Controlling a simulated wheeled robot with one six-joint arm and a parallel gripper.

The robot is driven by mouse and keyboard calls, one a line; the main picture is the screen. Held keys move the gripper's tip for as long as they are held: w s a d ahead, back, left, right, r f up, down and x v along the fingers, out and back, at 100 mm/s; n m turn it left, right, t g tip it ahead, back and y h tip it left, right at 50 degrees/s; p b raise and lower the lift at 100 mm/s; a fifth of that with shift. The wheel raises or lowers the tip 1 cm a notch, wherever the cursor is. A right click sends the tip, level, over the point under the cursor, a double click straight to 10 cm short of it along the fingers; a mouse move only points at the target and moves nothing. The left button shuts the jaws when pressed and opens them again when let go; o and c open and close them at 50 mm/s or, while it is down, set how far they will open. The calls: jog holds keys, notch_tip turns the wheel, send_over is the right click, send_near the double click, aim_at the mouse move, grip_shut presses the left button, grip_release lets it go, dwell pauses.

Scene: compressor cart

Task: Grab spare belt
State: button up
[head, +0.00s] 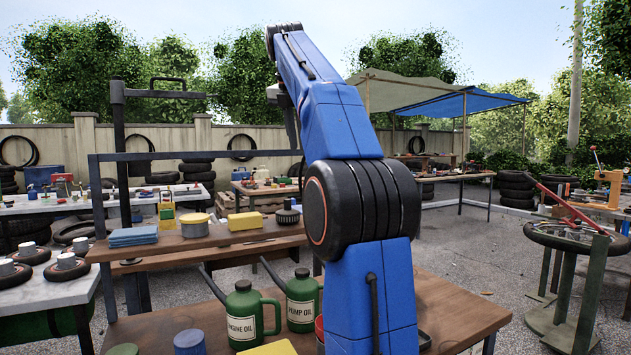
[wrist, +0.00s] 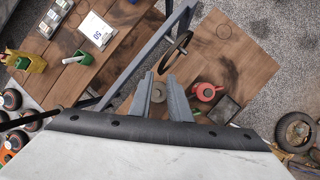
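A thin dark loop (wrist: 175,52), which looks like the spare belt, hangs at the grey metal rail in the wrist view, close to a small peg. I cannot make out the belt in the head view, where my own blue arm blocks the middle. My gripper (wrist: 160,77) points down in the wrist view, with its two grey fingers apart. The loop is just beyond the fingertips, up and slightly right in the picture, and does not appear to be held. A small round grey thing (wrist: 158,92) shows between the fingers; I cannot tell whether it touches them.
The grey rail (wrist: 130,75) crosses the wooden bench near the fingers. A red can (wrist: 207,92) stands right of them. In the head view, green oil jugs (head: 249,315) stand on the front bench, and a yellow block (head: 245,221) and blue cloths (head: 133,236) lie on the shelf.

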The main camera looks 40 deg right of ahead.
aim_at(303, 167)
jog(key=x, duration=0.6)
jog(key=shift+w+d+f, duration=0.1)
jog(key=shift+f, duration=0.2)
jog(key=shift+d+x, duration=0.2)
jog(key=shift+x, duration=2.45)
jog(key=shift+r, duration=0.1)
grip_shut()
